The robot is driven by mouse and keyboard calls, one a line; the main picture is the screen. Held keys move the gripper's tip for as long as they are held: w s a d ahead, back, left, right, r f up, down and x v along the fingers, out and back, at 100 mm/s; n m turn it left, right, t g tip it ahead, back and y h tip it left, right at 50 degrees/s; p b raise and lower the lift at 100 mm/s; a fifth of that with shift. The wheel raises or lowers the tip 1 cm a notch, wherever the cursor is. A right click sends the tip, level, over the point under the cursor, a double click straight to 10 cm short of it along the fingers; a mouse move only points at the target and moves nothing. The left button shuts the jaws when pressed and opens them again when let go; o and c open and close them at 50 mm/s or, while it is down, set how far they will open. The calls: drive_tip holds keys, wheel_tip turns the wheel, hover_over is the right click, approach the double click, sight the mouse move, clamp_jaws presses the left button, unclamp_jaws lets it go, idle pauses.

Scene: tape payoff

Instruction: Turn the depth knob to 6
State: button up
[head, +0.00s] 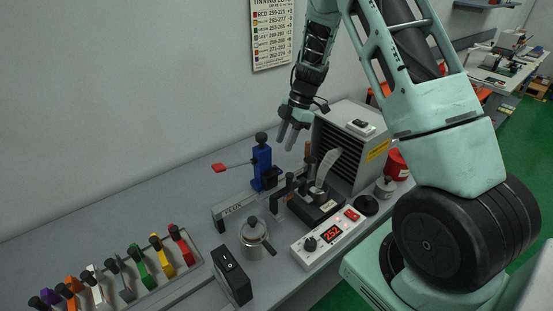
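No label reading "depth" is legible, so I cannot tell for sure which knob is the depth knob. A dark knob (262,137) tops a blue upright device (262,162) with a red-tipped lever (219,168). Another black knob (310,243) sits on a white control box (326,240) whose red display reads 252. No scale figures are readable on either knob. My gripper (287,136) hangs above the bench, right of the blue device's top and in front of the grey boxy unit. Its two fingers point down, appear apart, and hold nothing visible.
A metal pot (256,238), a black switch box (231,276) and a red container (397,164) are on the bench. Coloured clamps (161,257) fill a rack at the left. The bench's back left is clear.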

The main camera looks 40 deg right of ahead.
sight(275, 166)
drive_tip(key=p+x, duration=0.1)
drive_tip(key=x, duration=0.7)
drive_tip(key=shift+a+f, duration=0.1)
clamp_jaws()
